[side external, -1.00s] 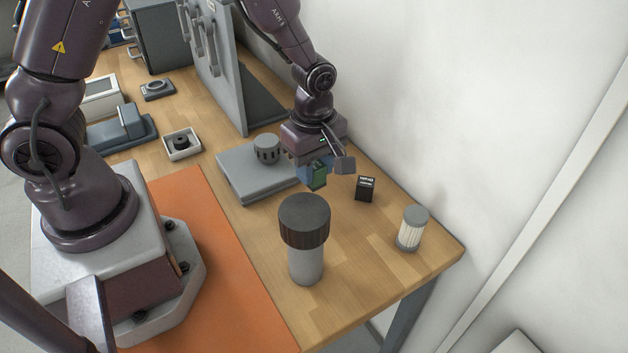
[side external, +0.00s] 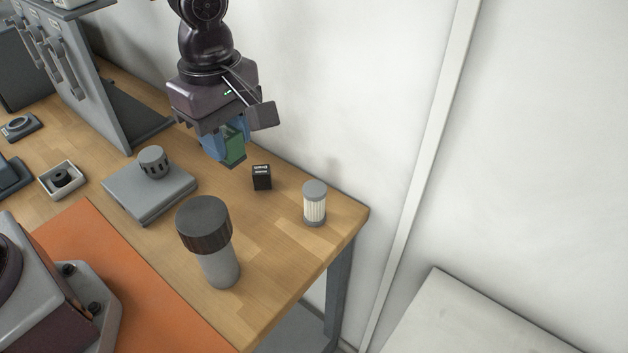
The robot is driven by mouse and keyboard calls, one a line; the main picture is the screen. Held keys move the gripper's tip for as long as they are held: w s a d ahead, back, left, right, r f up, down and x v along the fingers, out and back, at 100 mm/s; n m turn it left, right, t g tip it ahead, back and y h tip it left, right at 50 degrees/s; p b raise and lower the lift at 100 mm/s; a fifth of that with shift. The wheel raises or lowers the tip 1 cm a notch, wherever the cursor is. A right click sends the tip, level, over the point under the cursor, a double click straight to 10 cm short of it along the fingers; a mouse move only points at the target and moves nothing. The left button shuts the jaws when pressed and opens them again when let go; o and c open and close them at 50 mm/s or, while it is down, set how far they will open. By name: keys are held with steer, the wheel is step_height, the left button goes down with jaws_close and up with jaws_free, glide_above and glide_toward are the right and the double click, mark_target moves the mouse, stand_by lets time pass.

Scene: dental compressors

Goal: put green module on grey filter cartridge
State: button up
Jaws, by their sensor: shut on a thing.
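The green module (side external: 234,147) is held between the blue fingers of my gripper (side external: 225,145), which is shut on it. The module hangs above the table, behind and left of the small black box. The grey filter cartridge (side external: 314,204) stands upright near the right corner of the table, with grey end caps and a white pleated middle. My gripper is to the left of the cartridge and apart from it. The blue fingers hide part of the module.
A small black box (side external: 262,177) stands between my gripper and the cartridge. A tall grey cylinder with a dark cap (side external: 207,240) stands in front. A grey plate (side external: 128,197) bears a slotted knob (side external: 153,162). The white wall (side external: 330,90) rises close behind the table.

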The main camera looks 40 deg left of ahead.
steer(key=w+d+f, duration=0.1)
steer(key=w+f, duration=0.2)
steer(key=w, duration=0.1)
steer(key=w+d+f, duration=0.2)
steer(key=w+f, duration=0.1)
steer(key=w, duration=0.1)
steer(key=w+d+f, duration=0.1)
steer(key=w+f, duration=0.2)
steer(key=w, duration=0.1)
steer(key=shift+d+f, duration=0.1)
steer(key=shift+d, duration=0.2)
steer(key=shift+w+f, duration=0.1)
steer(key=shift+f, duration=0.1)
steer(key=shift+w+f, duration=0.1)
steer(key=shift+f, duration=1.55)
steer(key=shift+f, duration=0.1)
steer(key=o, duration=0.9)
steer(key=shift+o, duration=0.2)
step_height(320, 180, up, 12)
